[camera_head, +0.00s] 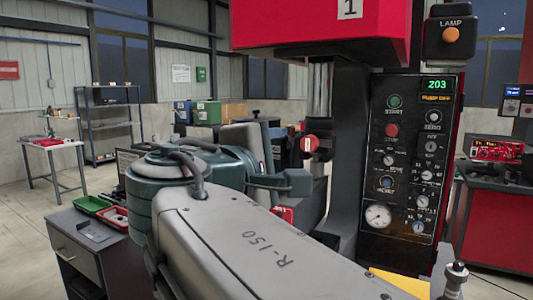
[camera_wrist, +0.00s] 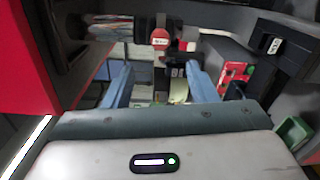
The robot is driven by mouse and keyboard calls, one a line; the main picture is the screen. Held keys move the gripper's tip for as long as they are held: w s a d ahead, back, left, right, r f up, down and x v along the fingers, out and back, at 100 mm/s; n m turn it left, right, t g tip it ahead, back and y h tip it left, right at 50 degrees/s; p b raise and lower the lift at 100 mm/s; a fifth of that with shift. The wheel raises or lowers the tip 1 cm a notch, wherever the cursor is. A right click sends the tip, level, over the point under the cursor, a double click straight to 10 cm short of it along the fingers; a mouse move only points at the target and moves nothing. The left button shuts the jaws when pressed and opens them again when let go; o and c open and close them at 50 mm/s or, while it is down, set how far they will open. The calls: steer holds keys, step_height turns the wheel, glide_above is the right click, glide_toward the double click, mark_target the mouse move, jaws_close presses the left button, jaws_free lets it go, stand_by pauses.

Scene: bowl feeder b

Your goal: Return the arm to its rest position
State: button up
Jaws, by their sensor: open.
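My gripper (camera_wrist: 161,88) shows in the wrist view as two blue-grey fingers standing well apart, with nothing held between them. Beyond the fingers is a red round part (camera_wrist: 160,39) with a white label, on the machine. In the head view my grey arm, marked R-150, stretches across the front towards the machine. My gripper cannot be made out there.
The red machine head (camera_head: 315,25), marked 1, overhangs the arm. Its black control panel (camera_head: 410,165) reads 203. A grey cabinet (camera_head: 90,245) bears green (camera_head: 90,204) and red (camera_head: 115,217) trays. Open floor lies at left.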

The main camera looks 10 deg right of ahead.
steer(key=shift+v, duration=0.9)
